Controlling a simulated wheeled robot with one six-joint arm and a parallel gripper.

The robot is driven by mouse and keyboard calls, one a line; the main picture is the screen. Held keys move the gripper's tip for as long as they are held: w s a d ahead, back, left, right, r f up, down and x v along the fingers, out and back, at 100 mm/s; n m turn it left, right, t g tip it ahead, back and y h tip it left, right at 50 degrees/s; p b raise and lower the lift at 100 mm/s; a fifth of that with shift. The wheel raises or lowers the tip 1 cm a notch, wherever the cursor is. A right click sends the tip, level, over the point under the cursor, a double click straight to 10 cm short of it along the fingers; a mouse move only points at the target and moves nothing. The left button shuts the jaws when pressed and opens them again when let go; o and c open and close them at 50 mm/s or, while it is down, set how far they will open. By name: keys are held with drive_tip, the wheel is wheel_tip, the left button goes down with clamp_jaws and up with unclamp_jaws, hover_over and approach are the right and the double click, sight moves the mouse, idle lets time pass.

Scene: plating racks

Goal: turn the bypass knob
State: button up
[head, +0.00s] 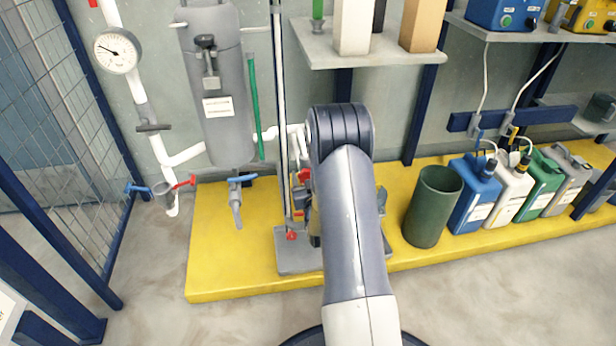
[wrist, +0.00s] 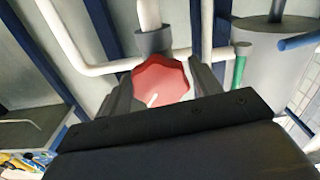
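The bypass knob appears as a red, faceted knob (wrist: 161,80) with a short white mark near its lower edge, in the middle of the wrist view. It sits by a grey pipe fitting on white piping. My gripper (wrist: 161,72) has its two dark fingers either side of the knob, left and right. The fingers are apart with the knob between them, but I cannot tell whether they press on it. In the head view my arm hides most of the gripper and knob; a bit of red (head: 303,175) shows at the arm's left edge.
A grey tank (head: 217,90), a gauge (head: 117,52) and a valve with blue and red handles (head: 163,188) stand left. A green bin (head: 432,207) and several jugs (head: 475,195) stand right on the yellow plinth (head: 225,270). A shelf (head: 365,50) hangs above.

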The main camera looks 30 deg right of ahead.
drive_tip(key=c, duration=0.7)
drive_tip(key=shift+o, duration=0.2)
drive_tip(key=shift+m, duration=2.9)
drive_tip(key=o, duration=1)
drive_tip(key=shift+s, duration=0.1)
drive_tip(key=p+v, duration=0.2)
drive_tip(key=v, duration=0.8)
drive_tip(key=shift+s+a, duration=0.1)
drive_tip(key=shift+s, duration=0.25)
